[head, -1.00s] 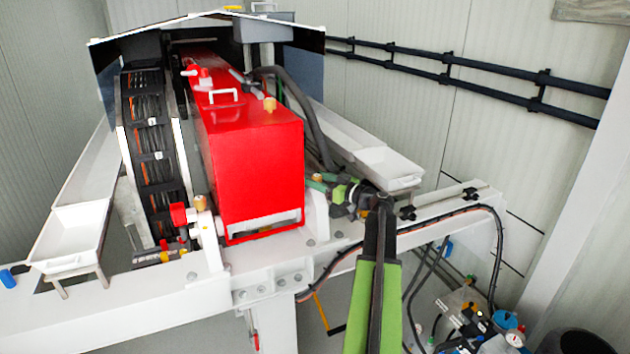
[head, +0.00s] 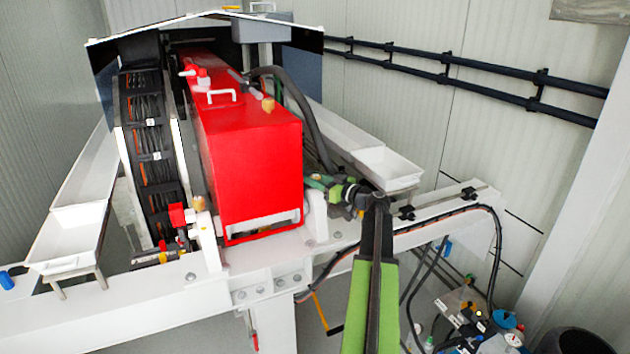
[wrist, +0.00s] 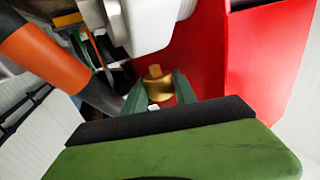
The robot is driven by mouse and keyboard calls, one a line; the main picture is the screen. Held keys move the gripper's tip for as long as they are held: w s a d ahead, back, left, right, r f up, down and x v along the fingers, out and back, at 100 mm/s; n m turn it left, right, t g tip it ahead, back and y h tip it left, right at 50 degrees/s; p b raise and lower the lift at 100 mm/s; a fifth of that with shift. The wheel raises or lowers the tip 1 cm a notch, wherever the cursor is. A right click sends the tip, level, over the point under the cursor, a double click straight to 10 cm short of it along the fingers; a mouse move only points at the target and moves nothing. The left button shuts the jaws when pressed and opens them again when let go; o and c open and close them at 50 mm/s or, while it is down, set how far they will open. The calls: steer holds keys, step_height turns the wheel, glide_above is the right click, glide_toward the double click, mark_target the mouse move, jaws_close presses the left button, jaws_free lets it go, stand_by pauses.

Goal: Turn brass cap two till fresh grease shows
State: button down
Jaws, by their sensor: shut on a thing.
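A brass cap (wrist: 158,82) with a small raised top sits between the two green fingers of my gripper (wrist: 158,92) in the wrist view, in front of a red surface. The fingers hold it from either side. In the head view my gripper (head: 318,181) is at the right front corner of the red housing (head: 252,170), and its fingers hide the held cap. Other brass caps show on the red housing's top (head: 268,104) and at its left front (head: 198,204). I see no number on the caps and cannot make out any grease.
A black hose (head: 305,115) curves down the housing's right side, near my gripper. A white tray (head: 385,170) lies just behind the wrist. The white beam (head: 130,305) runs across the front. A cable chain (head: 153,155) stands left of the housing.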

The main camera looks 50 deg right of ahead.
steer(key=shift+a+h, duration=0.15)
steer(key=shift+h, duration=0.35)
steer(key=m+h, duration=0.2)
steer(key=shift+a+h, duration=0.15)
steer(key=shift+h, duration=0.25)
steer(key=m+h, duration=0.2)
steer(key=shift+g+h, duration=0.3)
steer(key=shift+h, duration=0.1)
steer(key=m+g+h, duration=0.1)
steer(key=h, duration=0.1)
steer(key=m+g+h, duration=0.1)
steer(key=m+h, duration=0.1)
steer(key=m+g+h, duration=0.1)
steer(key=m+h, duration=0.1)
steer(key=shift+w+d+g+h, duration=0.1)
steer(key=shift+d+g+h, duration=0.15)
steer(key=shift+g+h, duration=0.35)
steer(key=c, duration=1)
jaws_free()
steer(key=shift+m, duration=0.3)
